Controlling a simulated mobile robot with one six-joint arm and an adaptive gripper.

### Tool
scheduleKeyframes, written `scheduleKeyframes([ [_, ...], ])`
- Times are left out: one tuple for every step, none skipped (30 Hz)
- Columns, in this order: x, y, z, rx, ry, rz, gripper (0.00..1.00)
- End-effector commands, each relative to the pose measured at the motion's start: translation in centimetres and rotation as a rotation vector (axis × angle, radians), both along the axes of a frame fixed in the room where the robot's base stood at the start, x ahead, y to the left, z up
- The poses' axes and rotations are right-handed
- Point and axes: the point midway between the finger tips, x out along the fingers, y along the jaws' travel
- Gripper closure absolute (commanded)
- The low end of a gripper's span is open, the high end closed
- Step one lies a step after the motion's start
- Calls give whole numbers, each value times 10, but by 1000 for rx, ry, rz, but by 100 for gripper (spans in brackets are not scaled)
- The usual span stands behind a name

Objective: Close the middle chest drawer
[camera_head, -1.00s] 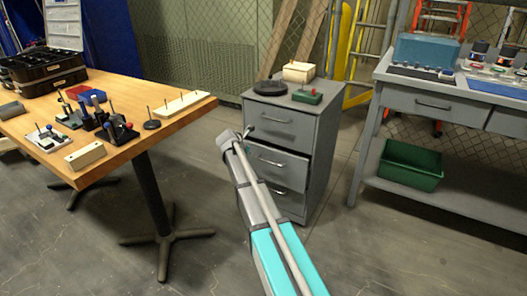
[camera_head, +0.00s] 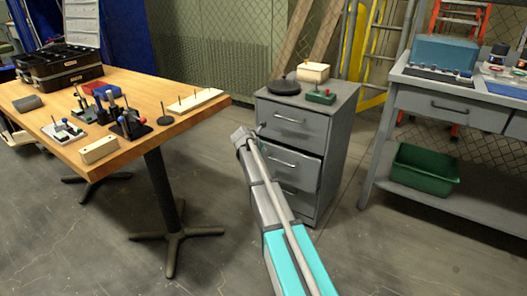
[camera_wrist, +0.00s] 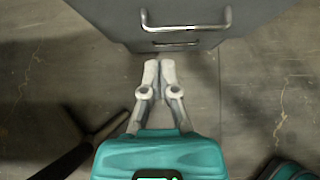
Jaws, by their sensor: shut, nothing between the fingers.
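The grey chest (camera_head: 333,140) stands right of centre in the head view. Its middle drawer (camera_head: 300,176) stands out a little from the chest front, with a handle near its top edge. The top drawer (camera_head: 288,128) looks closed; the bottom drawer is partly hidden by my arm. My gripper (camera_head: 260,128) is in front of the chest's left side, and its fingertips are small there. In the wrist view my gripper (camera_wrist: 159,68) is shut and empty, below a bar handle (camera_wrist: 185,26) on a grey drawer front, with a visible gap to it.
A wooden table (camera_head: 150,95) with small parts and black cases stands left; its pedestal foot spreads over the floor. A grey workbench (camera_head: 450,108) with a green bin (camera_head: 425,170) on its shelf stands right. Small items sit on the chest top. Floor in front is clear.

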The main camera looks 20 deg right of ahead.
Motion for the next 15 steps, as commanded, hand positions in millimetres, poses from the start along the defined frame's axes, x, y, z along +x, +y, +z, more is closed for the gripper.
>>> scheduleKeyframes([
  [3,-3,-7,0,-1,-1,100],
  [5,-5,-9,0,-1,-1,100],
  [7,-7,-12,0,-1,-1,100],
  [8,-9,-15,0,-1,-1,100],
  [10,-11,-17,0,0,-1,100],
  [12,-14,-20,0,0,-1,100],
  [13,-16,-23,0,0,-1,100],
  [15,-18,-25,0,0,-1,100],
  [17,-21,-28,0,0,-2,100],
  [19,-23,-30,0,0,-2,100],
  [20,-25,-33,0,0,-2,100],
  [22,-28,-36,-1,1,-1,100],
  [24,-30,-38,0,0,-2,100],
  [25,-32,-40,0,0,-1,100],
  [27,-34,-43,0,0,-1,100],
])
